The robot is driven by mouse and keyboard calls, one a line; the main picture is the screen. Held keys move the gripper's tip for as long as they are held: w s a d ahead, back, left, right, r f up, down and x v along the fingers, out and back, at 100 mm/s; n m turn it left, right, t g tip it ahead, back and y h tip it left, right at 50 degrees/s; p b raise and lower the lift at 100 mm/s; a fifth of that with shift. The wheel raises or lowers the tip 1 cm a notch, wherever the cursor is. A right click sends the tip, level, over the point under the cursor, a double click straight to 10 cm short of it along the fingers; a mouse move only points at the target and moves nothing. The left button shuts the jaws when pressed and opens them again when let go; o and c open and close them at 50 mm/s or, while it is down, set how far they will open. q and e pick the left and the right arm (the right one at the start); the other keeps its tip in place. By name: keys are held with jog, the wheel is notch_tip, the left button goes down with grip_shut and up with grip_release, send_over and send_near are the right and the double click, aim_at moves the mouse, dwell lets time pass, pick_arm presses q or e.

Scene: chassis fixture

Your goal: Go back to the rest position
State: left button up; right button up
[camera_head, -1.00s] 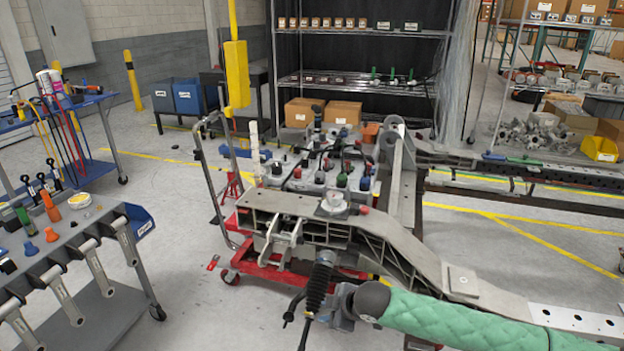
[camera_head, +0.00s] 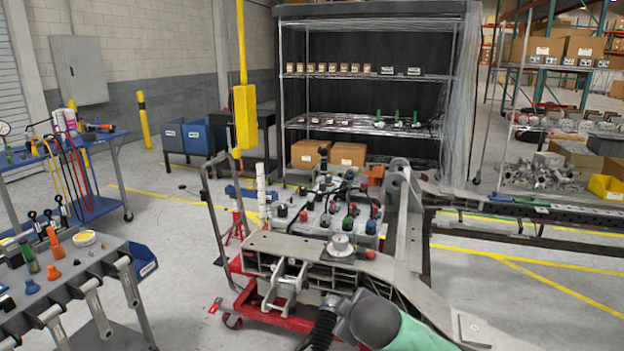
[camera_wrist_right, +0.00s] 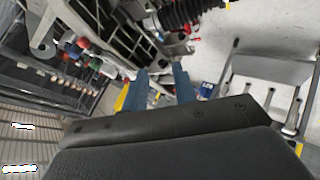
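My right arm (camera_head: 405,335), in a green sleeve with a dark wrist end, shows at the bottom of the head view in front of the grey chassis frame (camera_head: 465,328). Its fingers are hidden there. In the right wrist view my right gripper (camera_wrist_right: 160,70) has two blue fingers standing apart with a gap between them. I see nothing held in the gap. A black ribbed boot (camera_wrist_right: 185,10) lies beyond the fingers. My left gripper is in neither view.
The chassis frame rests over a red wheeled cart (camera_head: 245,305). A tool table (camera_head: 105,262) stands at left, with a blue cart (camera_head: 98,190) behind it. Wire shelves (camera_head: 375,77) stand at the back. Floor between the tool table and red cart is mostly clear.

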jog(key=s+d+f+m+g, duration=0.2)
jog(key=s+f, duration=0.6)
jog(key=s, duration=0.4)
jog(key=s+d+f+m+g, duration=0.2)
jog(key=s+f+m+g, duration=0.1)
jog(key=s+f, duration=0.6)
jog(key=s+d+f+m+g, duration=0.2)
jog(key=s+f+m, duration=0.2)
jog(key=s+f, duration=0.5)
jog(key=s, duration=0.7)
jog(key=shift+s+m+g, duration=0.15)
jog(key=shift+m+g, duration=0.25)
